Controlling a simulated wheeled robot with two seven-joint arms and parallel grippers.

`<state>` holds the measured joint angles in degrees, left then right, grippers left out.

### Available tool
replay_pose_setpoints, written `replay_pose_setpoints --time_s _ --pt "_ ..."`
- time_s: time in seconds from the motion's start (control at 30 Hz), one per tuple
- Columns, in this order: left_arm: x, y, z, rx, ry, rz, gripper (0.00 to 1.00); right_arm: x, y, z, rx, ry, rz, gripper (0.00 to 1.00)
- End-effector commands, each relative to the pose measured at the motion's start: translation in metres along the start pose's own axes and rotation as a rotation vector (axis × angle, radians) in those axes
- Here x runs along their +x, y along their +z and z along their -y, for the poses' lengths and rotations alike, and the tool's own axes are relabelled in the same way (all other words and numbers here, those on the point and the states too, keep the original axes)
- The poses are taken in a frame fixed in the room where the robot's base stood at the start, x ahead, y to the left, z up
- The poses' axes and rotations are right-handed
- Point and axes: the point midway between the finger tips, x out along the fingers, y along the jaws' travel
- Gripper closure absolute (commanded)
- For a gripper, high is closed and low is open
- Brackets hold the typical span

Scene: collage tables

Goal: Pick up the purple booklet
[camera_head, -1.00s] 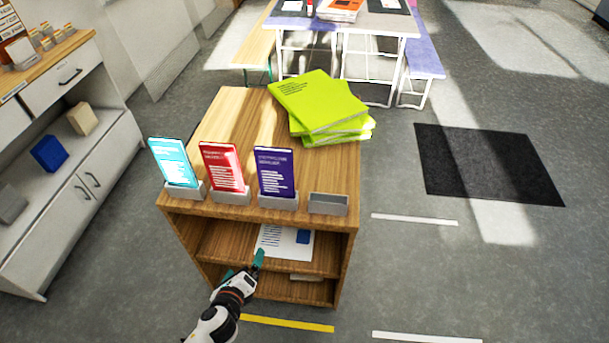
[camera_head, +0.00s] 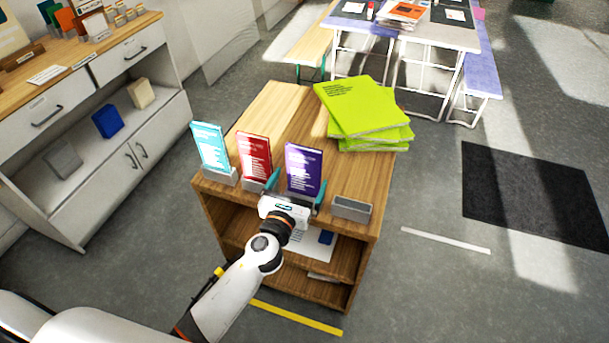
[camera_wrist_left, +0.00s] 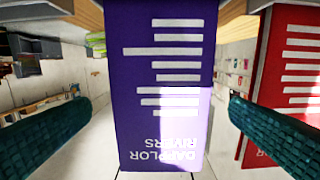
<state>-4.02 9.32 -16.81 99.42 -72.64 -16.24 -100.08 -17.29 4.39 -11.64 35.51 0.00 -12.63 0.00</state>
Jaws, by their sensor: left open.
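The purple booklet (camera_head: 304,169) stands upright in a grey holder on the front edge of the wooden shelf unit (camera_head: 270,105). It fills the middle of the left wrist view (camera_wrist_left: 165,80), with its white text upside down. My left gripper (camera_head: 296,190) is open in front of the purple booklet, with one teal finger on each side of it. In the wrist view the fingers (camera_wrist_left: 160,125) flank the booklet with gaps on both sides. The gripper body hides the purple booklet's holder. My right gripper is not in view.
A red booklet (camera_head: 255,157) stands close left of the purple one, and a cyan booklet (camera_head: 210,147) further left. An empty grey holder (camera_head: 352,208) sits to the right. Green booklets (camera_head: 362,108) lie stacked behind. A white cabinet (camera_head: 160,120) stands at left.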

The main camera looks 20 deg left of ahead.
Motion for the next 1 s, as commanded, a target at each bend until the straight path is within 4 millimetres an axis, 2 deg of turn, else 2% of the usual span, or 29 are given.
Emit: replay_pose_setpoints --time_s 0.1,0.27,0.57,0.87,1.0 --pt "0.02 0.002 0.0 -0.001 -0.002 -0.002 0.0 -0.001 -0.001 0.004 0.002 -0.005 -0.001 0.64" --pt "0.04 0.003 0.0 -0.001 -0.001 0.0 0.0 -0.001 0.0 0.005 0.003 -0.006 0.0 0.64" --pt "0.044 0.004 0.0 -0.001 0.0 0.0 0.0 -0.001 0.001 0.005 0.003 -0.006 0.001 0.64" --pt "0.043 0.004 0.0 -0.001 0.0 0.0 0.48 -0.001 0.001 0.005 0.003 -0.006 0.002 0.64" --pt "0.043 0.003 0.0 -0.001 0.0 0.0 0.48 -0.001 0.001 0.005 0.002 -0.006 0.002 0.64"
